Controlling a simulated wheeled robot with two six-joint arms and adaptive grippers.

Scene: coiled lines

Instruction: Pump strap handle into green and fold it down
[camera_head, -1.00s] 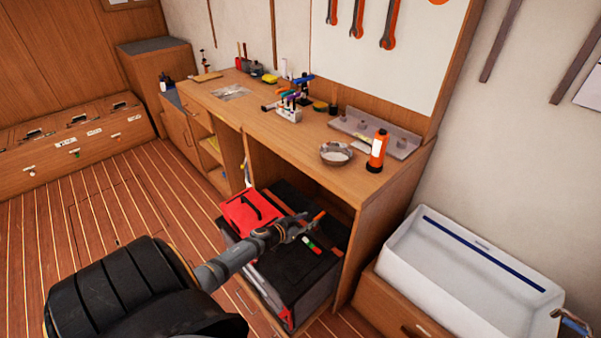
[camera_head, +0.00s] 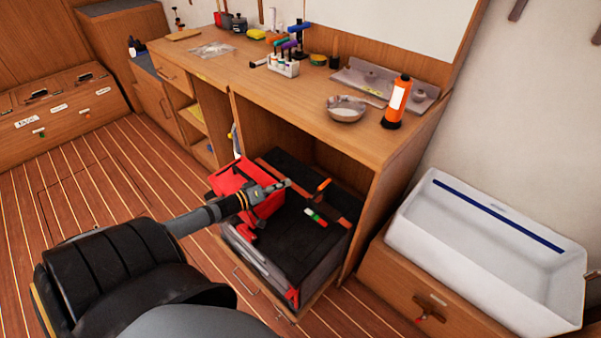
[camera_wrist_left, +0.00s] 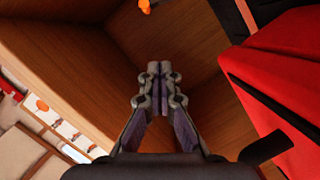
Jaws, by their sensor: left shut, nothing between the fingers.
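A black case or tray (camera_head: 285,245) sits in the opening under the workbench. A red part (camera_head: 228,176) with dark gaps lies on its left side; it fills the right of the left wrist view (camera_wrist_left: 285,85), where a short black bar (camera_wrist_left: 266,147) sticks out. I cannot tell for sure which piece is the strap handle. A small gauge strip (camera_head: 316,217) with green, white and red bands lies on the black top. My left gripper (camera_head: 287,184) is shut and empty above the red part; its closed fingertips (camera_wrist_left: 160,68) show in the wrist view. My right gripper is out of view.
An orange lever-like piece (camera_head: 323,185) is near the back of the opening. The bench top (camera_head: 270,95) above holds a metal bowl (camera_head: 346,109) and an orange bottle (camera_head: 397,101). A white basin (camera_head: 490,250) stands at right. The plank floor at left is clear.

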